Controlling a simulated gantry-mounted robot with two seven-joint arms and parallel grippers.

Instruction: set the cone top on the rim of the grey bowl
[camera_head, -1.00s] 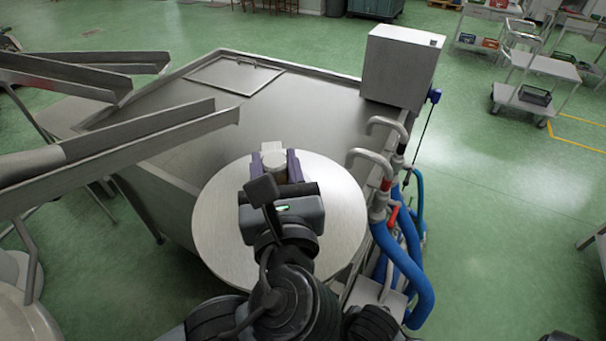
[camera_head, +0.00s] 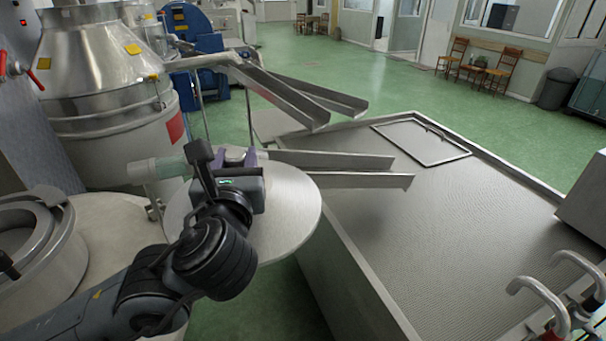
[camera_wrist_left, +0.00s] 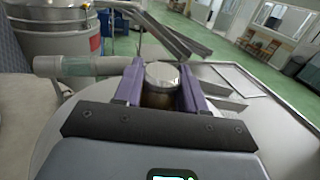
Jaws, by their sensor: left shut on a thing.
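My left gripper (camera_head: 236,158) is shut on the short knob (camera_wrist_left: 161,75) at the middle of a wide, round steel piece, which I take to be the cone top (camera_head: 292,212). In the left wrist view, the knob stands between the two purple fingers and the cone top (camera_wrist_left: 255,135) spreads below them. My wrist hides part of it. A round grey vessel with a thick rim (camera_head: 64,240) stands at the lower left and looks like the grey bowl. The cone top is to the right of it and apart from it. My right gripper is not in view.
A steel tank (camera_head: 115,140) with a conical head stands at the back left. A pale tube (camera_head: 155,170) shows close to the gripper's left. Steel chutes (camera_head: 330,160) reach over a large steel basin (camera_head: 450,220) on the right. Green floor lies open beyond.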

